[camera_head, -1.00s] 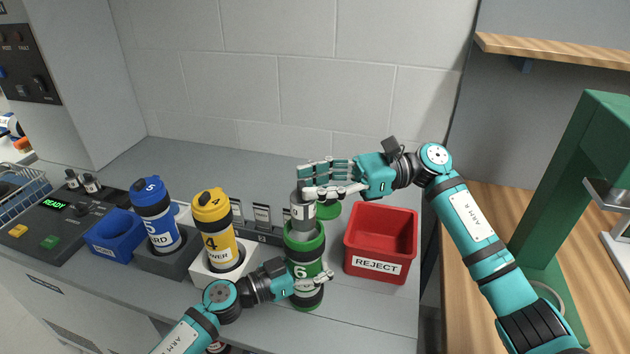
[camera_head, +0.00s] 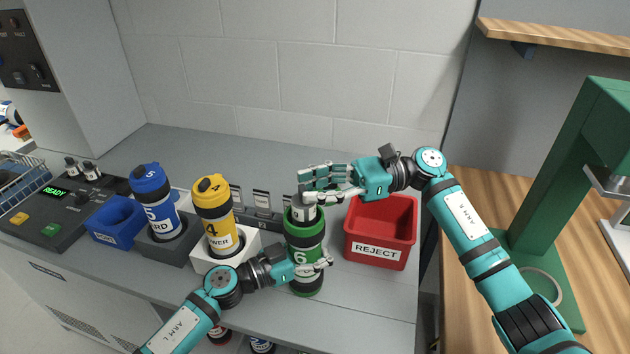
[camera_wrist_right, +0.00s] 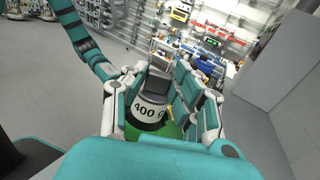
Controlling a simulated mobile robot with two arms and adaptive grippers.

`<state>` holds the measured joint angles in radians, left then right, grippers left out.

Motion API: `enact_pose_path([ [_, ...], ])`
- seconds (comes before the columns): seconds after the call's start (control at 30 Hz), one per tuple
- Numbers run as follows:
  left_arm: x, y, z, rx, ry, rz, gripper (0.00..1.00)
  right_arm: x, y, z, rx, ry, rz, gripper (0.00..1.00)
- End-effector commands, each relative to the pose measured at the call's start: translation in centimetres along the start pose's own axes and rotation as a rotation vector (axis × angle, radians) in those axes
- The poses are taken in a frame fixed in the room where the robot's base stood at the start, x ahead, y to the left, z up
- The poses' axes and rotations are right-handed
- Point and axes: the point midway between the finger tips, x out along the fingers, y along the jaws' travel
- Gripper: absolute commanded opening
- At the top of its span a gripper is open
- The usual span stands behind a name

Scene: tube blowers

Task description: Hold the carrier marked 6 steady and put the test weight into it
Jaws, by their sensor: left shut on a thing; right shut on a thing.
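The green carrier marked 6 (camera_head: 305,258) stands upright on the bench, its top open. My left gripper (camera_head: 322,264) is shut around its lower body. The grey test weight (camera_head: 304,213) is upright in the carrier's mouth, its lower part hidden inside. My right gripper (camera_head: 312,188) is shut on the top of the weight, above the rim. In the right wrist view the weight (camera_wrist_right: 147,110) shows a white "400 g" label between my fingers, with green of the carrier (camera_wrist_right: 172,130) below it.
A red REJECT bin (camera_head: 376,254) stands close to the right of the carrier. A yellow carrier marked 4 (camera_head: 215,220) and a blue carrier (camera_head: 155,205) stand in holders to the left. An empty-looking blue holder (camera_head: 115,222) and a control panel reading READY (camera_head: 60,205) are farther left.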

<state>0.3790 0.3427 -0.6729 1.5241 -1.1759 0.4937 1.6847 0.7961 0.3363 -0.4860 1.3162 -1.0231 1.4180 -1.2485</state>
Motion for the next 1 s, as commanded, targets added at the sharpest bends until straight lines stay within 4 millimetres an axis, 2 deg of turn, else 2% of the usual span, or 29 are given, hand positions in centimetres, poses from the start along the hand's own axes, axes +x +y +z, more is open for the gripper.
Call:
enact_pose_path([
  [0.33,0.0,0.0,0.1,-0.001,-0.001,0.001,0.00,0.0,0.1,-1.2,-0.001,-0.002,0.000,0.00],
  [0.67,0.0,0.0,0.1,-0.001,-0.001,0.001,0.00,0.0,0.1,-1.4,0.000,-0.001,0.000,0.00],
  [0.7,0.0,0.1,0.1,-0.001,-0.001,0.001,0.00,0.0,0.1,-1.5,0.000,-0.001,0.000,0.28],
  [0.9,0.0,0.1,0.0,-0.001,-0.001,0.002,0.00,0.0,0.0,-1.5,0.001,0.000,-0.001,0.54],
  [1.0,0.0,0.1,0.0,0.000,0.000,0.002,0.00,-0.1,0.0,-1.5,0.001,0.000,-0.003,0.54],
])
